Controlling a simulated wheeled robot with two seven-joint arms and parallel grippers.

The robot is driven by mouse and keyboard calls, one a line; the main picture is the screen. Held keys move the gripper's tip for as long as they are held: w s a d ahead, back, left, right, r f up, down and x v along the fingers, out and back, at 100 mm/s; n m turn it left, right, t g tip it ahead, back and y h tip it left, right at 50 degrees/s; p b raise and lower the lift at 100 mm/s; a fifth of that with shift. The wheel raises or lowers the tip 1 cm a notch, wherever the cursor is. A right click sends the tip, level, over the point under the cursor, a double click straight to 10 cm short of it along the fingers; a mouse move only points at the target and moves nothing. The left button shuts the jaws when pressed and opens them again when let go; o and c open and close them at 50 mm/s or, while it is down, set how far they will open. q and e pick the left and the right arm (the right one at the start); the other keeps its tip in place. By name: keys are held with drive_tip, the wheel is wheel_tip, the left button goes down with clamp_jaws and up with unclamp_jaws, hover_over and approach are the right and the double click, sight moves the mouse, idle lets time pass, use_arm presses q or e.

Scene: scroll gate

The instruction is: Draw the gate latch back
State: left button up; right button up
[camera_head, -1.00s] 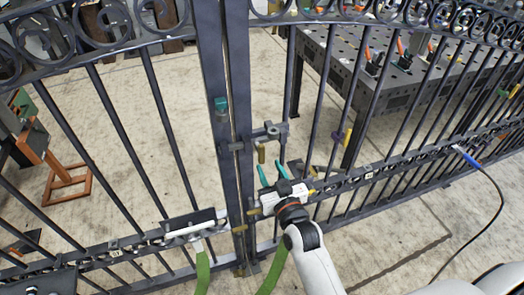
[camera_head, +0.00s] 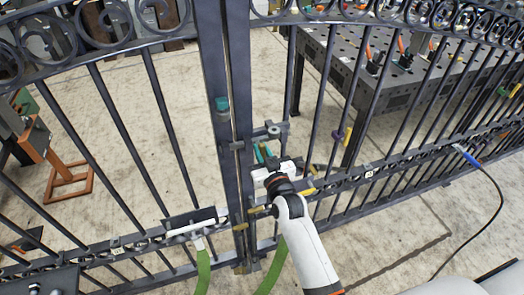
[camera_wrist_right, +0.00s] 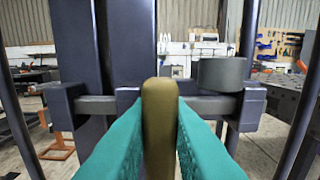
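The gate latch (camera_head: 270,130) is a grey bolt with brackets across the dark gate post. In the right wrist view its grey bar (camera_wrist_right: 97,106) runs horizontally behind my fingers. A brass handle (camera_wrist_right: 160,120) hangs upright from it. My right gripper (camera_head: 263,152) has its teal fingers on both sides of this handle. In the right wrist view the fingers (camera_wrist_right: 160,142) lie close against the handle, with no clear gap. The handle is mostly hidden between the fingers in the head view. My left gripper is in neither view.
The dark barred gate (camera_head: 232,100) spans the head view. A metal work table (camera_head: 395,75) stands behind it at the right. An orange frame (camera_head: 66,180) stands at the left. A black cable (camera_head: 500,205) hangs at the right.

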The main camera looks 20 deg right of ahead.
clamp_jaws()
drive_tip(key=d, duration=0.6)
drive_tip(key=shift+d+p, duration=0.15)
drive_tip(key=shift+p, duration=0.25)
drive_tip(key=shift+w, duration=0.1)
drive_tip(key=o, duration=0.8)
unclamp_jaws()
drive_tip(key=shift+d, duration=0.25)
drive_tip(key=shift+a, duration=0.15)
drive_tip(key=s+b, duration=0.2)
drive_tip(key=s, duration=1)
drive_tip(key=shift+d, duration=0.3)
